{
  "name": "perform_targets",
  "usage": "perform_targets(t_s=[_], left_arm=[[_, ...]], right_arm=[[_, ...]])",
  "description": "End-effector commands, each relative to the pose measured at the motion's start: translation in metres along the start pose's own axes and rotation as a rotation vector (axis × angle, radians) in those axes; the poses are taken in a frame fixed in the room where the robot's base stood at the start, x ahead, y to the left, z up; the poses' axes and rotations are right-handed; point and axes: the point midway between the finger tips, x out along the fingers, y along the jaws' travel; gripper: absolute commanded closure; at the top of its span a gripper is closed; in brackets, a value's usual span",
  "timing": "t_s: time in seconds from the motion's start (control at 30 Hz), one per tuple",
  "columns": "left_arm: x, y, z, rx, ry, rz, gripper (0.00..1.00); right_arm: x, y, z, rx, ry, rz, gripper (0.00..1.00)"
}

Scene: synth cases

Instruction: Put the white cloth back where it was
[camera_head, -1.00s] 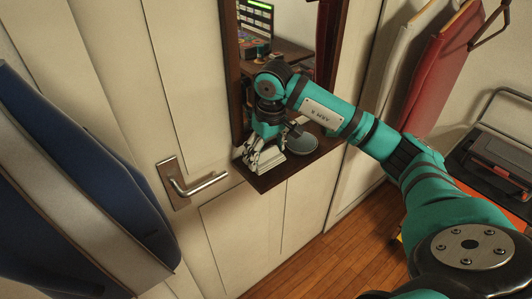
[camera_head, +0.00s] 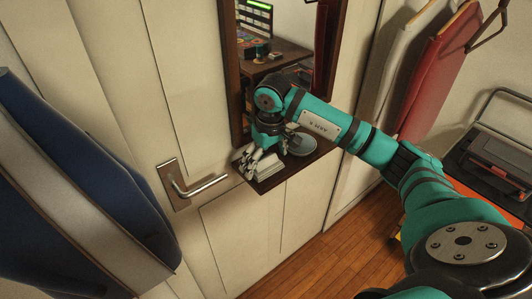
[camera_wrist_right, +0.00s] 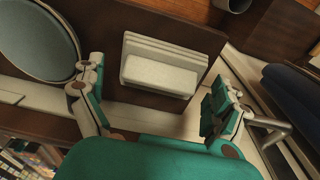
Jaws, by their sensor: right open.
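The white cloth (camera_wrist_right: 160,68) lies folded on a dark wooden shelf (camera_wrist_right: 60,98) in the right wrist view. In the head view the cloth (camera_head: 265,167) shows in part at the shelf's (camera_head: 283,178) left end, below the mirror. My right gripper (camera_head: 257,157) is just over it, fingers pointing down. In the wrist view the right gripper's (camera_wrist_right: 160,72) fingers are wide apart, one on each side of the cloth, with visible gaps. From this view I cannot tell their height above the shelf. My left gripper is not in view.
A round dish (camera_wrist_right: 38,38) lies beside the cloth, close to one finger. A mirror (camera_head: 282,60) hangs above the shelf. A door handle (camera_head: 200,187) sticks out at the left. A blue padded thing (camera_head: 75,165) fills the left side. The wooden floor (camera_head: 330,255) below is clear.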

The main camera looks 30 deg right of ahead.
Motion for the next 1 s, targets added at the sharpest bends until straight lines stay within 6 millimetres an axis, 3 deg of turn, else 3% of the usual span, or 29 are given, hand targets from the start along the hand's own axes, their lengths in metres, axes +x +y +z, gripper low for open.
perform_targets(t_s=[0.17, 0.4, 0.6, 1.0], left_arm=[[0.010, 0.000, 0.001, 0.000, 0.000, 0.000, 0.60], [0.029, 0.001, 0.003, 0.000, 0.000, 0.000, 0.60], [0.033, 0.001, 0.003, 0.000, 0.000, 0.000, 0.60], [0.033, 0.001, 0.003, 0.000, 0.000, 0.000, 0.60]], right_arm=[[-0.019, 0.001, -0.001, -0.001, 0.006, 0.001, 0.00], [-0.072, 0.001, -0.001, 0.001, 0.008, 0.001, 0.00], [-0.108, 0.000, -0.001, 0.000, 0.003, 0.001, 0.00], [-0.121, 0.000, 0.000, 0.000, -0.001, 0.000, 0.00]])
